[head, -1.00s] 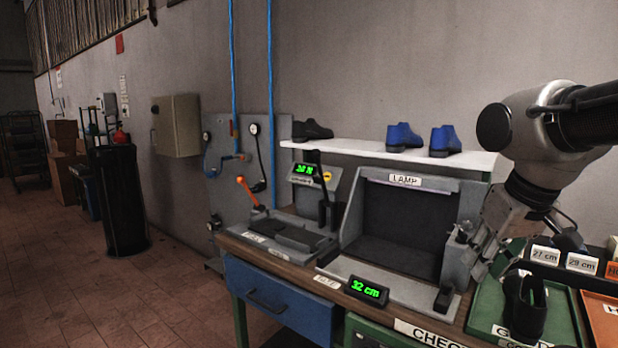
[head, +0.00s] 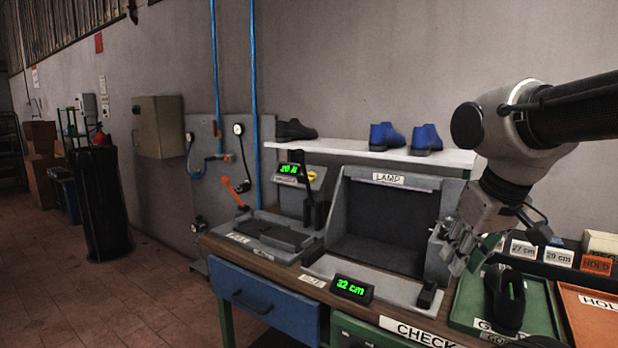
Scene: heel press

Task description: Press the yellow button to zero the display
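The yellow button (head: 312,176) is a small spot on the grey press unit, just right of its green-lit force display (head: 288,170). The display's digits look like 20 N, but they are small. My gripper (head: 455,258) hangs at the right, over the area between the lamp box and the green tray, well apart from the button. It points down, and its fingers are too small and overlapped to tell whether they are open.
The lamp box (head: 350,205) stands between the press and my gripper. A second display (head: 352,288) reads 32 cm at the bench front. A shelf (head: 345,148) with shoes runs behind. A black shoe (head: 505,298) is in the green tray (head: 547,305).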

